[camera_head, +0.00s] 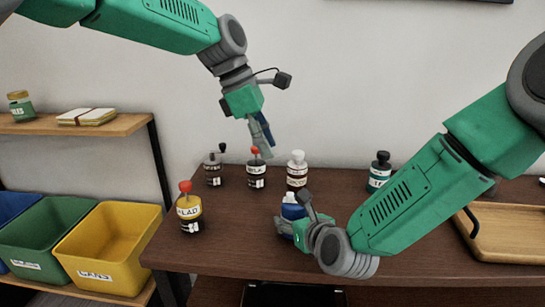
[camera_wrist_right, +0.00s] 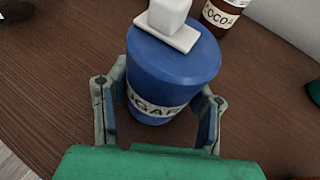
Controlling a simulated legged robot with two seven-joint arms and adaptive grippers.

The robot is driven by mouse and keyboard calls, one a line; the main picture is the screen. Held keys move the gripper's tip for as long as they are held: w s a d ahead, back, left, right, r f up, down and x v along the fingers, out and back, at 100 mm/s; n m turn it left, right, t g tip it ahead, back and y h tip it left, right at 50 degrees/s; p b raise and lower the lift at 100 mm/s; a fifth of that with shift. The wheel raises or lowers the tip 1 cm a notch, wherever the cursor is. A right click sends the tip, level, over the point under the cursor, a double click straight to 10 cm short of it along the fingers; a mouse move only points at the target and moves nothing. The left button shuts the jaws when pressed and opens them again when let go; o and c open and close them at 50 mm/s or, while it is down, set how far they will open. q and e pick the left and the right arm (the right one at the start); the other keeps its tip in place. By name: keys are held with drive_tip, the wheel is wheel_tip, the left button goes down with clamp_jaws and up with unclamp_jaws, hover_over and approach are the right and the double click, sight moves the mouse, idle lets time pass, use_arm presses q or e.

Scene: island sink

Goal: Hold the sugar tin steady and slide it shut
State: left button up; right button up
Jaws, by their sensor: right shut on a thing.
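The sugar tin (camera_head: 291,211) is blue with a white label, upright on the brown table. In the right wrist view the sugar tin (camera_wrist_right: 158,72) has a white plate (camera_wrist_right: 167,34) with a block-shaped knob on its top; I cannot tell whether an opening lies beneath. My right gripper (camera_wrist_right: 160,108) has one finger on each side of the tin and is shut on it. In the head view my right gripper (camera_head: 286,226) is low at the tin's near side. My left gripper (camera_head: 264,148) hangs in the air behind the tin, apart from it; its finger gap is unclear.
Behind the tin stand several labelled jars, including a white-capped one (camera_head: 297,172) and a red-knobbed one (camera_head: 256,170). A yellow jar (camera_head: 189,212) is at left, a teal jar (camera_head: 380,172) at back right. A wooden tray (camera_head: 510,235) lies far right.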

idle(0.3)
drive_tip(key=o, duration=1.3)
